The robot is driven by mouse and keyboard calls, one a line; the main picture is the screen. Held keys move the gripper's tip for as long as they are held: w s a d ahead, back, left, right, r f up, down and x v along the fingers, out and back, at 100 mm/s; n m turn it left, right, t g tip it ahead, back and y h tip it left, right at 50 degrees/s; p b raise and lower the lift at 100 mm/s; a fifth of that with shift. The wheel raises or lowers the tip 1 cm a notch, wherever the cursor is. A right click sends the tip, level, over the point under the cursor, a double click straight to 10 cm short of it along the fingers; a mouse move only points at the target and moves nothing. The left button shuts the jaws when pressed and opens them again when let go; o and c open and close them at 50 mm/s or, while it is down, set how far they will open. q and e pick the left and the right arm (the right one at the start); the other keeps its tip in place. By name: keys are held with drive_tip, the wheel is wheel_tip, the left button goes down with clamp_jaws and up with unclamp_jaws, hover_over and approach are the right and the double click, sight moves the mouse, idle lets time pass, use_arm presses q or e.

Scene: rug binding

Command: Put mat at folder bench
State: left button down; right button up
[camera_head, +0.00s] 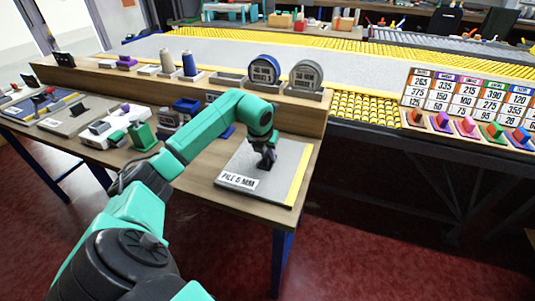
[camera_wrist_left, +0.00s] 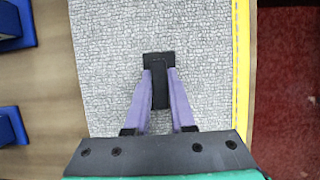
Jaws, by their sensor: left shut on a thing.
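A grey mat (camera_head: 240,163) with a yellow right edge and a "PILE 8 MM" label lies at the right end of a wooden bench (camera_head: 202,188). Its looped grey surface (camera_wrist_left: 110,60) fills most of the left wrist view. My left gripper (camera_head: 265,158) is over the middle of the mat, pointing down. In the left wrist view, its purple fingers (camera_wrist_left: 159,90) are shut on a black upright handle (camera_wrist_left: 159,60) that stands on the mat. I cannot tell whether the mat is lifted. My right gripper is not in view. No folder bench is labelled in view.
Left of the mat, the bench holds small blue, green and grey fixtures (camera_head: 140,135). A back ledge carries thread cones (camera_head: 188,64) and two round gauges (camera_head: 264,71). A yellow roller conveyor (camera_head: 370,104) and a price board (camera_head: 468,97) stand at right. Red floor (camera_head: 400,230) is open in front.

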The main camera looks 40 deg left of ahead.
use_arm(q)
drive_tip(key=c, duration=0.8)
unclamp_jaws()
drive_tip(key=shift+o, duration=0.2)
drive_tip(key=v, duration=1.2)
drive_tip(key=shift+b, duration=0.3)
